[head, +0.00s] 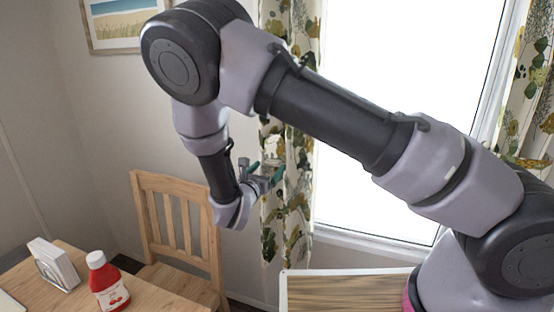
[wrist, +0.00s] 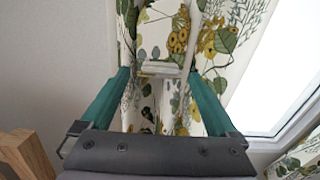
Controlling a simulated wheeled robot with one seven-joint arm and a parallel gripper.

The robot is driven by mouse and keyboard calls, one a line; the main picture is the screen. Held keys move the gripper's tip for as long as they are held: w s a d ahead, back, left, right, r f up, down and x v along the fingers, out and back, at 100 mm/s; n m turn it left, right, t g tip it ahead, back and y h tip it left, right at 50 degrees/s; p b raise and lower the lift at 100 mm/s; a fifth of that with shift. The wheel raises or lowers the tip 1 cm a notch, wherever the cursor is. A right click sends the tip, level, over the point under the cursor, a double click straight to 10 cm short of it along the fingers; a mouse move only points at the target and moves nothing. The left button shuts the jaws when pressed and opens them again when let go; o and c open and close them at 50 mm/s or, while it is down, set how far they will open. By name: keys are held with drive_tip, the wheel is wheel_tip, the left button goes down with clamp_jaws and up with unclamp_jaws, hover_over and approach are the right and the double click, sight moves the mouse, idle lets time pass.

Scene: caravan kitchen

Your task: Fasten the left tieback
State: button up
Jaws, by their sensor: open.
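The left curtain (head: 303,215), white with green and yellow leaves, hangs at the window's left side and fills the middle of the wrist view (wrist: 240,40). A narrow piece of the same print (wrist: 152,28) hangs in front of its folds, with a pale bar (wrist: 160,68) at its lower end. This looks like the left tieback; its fastening point cannot be made out. My gripper (head: 268,172) is at the curtain at mid-height. In the wrist view my gripper (wrist: 159,76) is open, its teal fingers on either side of the pale bar. Contact cannot be told.
The bright window (head: 400,60) is right of the curtain, with a right curtain (head: 530,85) beyond. A wooden chair (head: 180,215) stands left of my gripper. A table (head: 150,290) holds a red bottle (head: 106,280) and a napkin holder (head: 54,265). A wood-topped surface (head: 345,290) lies below the window.

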sight(276, 159)
drive_tip(key=x, duration=0.7)
clamp_jaws()
